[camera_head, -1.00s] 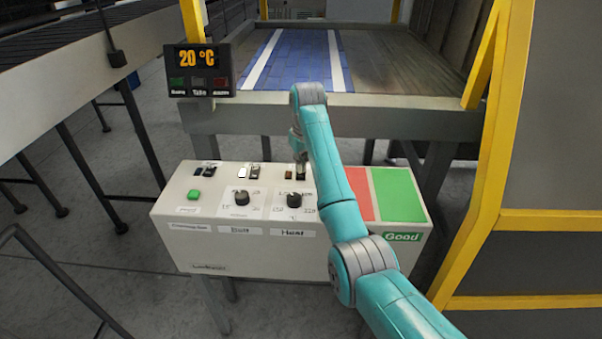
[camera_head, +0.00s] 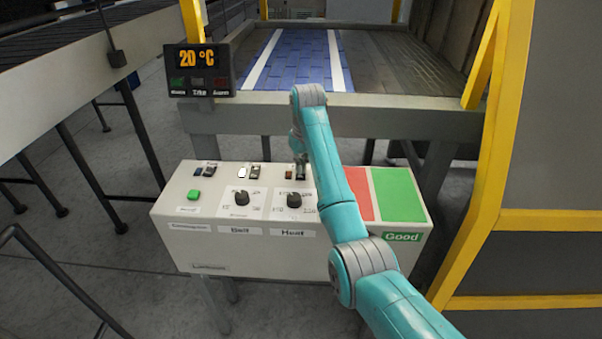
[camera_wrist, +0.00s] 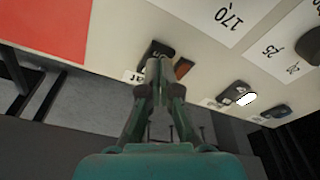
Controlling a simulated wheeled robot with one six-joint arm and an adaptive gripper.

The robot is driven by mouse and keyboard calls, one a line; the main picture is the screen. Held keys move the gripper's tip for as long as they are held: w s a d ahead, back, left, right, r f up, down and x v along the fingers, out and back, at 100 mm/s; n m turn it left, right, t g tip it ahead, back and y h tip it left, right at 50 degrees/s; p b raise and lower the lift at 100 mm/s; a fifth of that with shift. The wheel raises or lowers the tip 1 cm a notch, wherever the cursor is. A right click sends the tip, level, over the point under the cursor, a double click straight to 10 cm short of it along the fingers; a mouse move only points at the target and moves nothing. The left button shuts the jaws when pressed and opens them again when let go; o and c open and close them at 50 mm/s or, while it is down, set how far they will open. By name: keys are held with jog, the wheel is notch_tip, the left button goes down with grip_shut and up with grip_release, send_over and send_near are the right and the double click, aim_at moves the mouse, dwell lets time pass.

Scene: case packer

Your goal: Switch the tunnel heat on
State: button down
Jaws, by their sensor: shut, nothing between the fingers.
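The control box (camera_head: 215,215) has a panel marked Heat (camera_head: 292,233) with a dark knob (camera_head: 294,200). The heat rocker switch (camera_wrist: 160,48) is black and sits at my fingertips in the wrist view, beside a dull brown-orange lamp (camera_wrist: 183,67). The lamp also shows in the head view (camera_head: 289,172) and looks unlit. My gripper (camera_wrist: 158,66) is shut and empty, its tips at the switch's edge; I cannot tell whether they touch. In the head view my gripper (camera_head: 300,162) covers part of the switch. The display (camera_head: 198,57) reads 20 °C.
Left of the heat controls, the belt lamp (camera_head: 242,172) glows white beside its switch (camera_head: 255,172). A green button (camera_head: 194,196) is farther left. Red and green fields (camera_head: 397,195) fill the box's right end. The conveyor frame (camera_head: 400,115) stands behind; a yellow post (camera_head: 482,150) is at right.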

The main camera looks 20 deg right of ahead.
aim_at(301, 176)
jog(key=shift+f, duration=0.85)
dwell(0.5)
jog(key=shift+r, duration=3.55)
